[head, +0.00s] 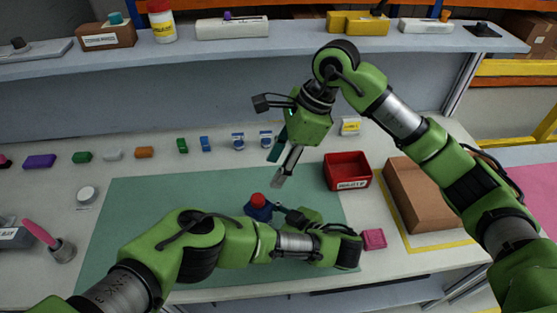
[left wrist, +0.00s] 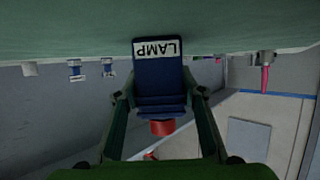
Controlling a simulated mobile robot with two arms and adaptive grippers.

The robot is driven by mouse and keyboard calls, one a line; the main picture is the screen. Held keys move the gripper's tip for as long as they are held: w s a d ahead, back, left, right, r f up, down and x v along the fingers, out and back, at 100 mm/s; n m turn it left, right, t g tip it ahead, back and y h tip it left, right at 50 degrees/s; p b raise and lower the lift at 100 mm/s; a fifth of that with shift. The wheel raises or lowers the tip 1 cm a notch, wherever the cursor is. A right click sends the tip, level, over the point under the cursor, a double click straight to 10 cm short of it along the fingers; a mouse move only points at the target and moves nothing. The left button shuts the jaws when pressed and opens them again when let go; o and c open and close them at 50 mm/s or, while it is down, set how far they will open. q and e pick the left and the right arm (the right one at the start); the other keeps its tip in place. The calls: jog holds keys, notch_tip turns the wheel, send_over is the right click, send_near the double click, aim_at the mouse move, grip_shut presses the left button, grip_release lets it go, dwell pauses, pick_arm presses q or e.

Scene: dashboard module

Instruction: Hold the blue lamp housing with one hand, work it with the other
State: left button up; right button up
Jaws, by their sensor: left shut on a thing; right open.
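The blue lamp housing (head: 258,211) stands on the green mat (head: 130,217) with a red cap (head: 257,199) on top. My right gripper (head: 277,168) is open and empty, pointing down above the mat, behind and slightly right of the housing. It is apart from the housing.
A red bin (head: 347,171) and a brown box (head: 419,196) stand to the right. A pink block (head: 374,239) lies near the front edge. Several small coloured parts line the back of the table. A pink-handled tool (head: 40,233) stands at left. The mat's left part is clear.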

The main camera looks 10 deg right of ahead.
aim_at(257, 198)
jog(key=x, duration=1.1)
jog(key=shift+a+f, duration=0.1)
jog(key=c, duration=1.1)
jog(key=shift+c, duration=0.4)
jog(key=shift+r, duration=3.1)
pick_arm(q)
jog(key=o, duration=1.5)
jog(key=shift+o, duration=0.2)
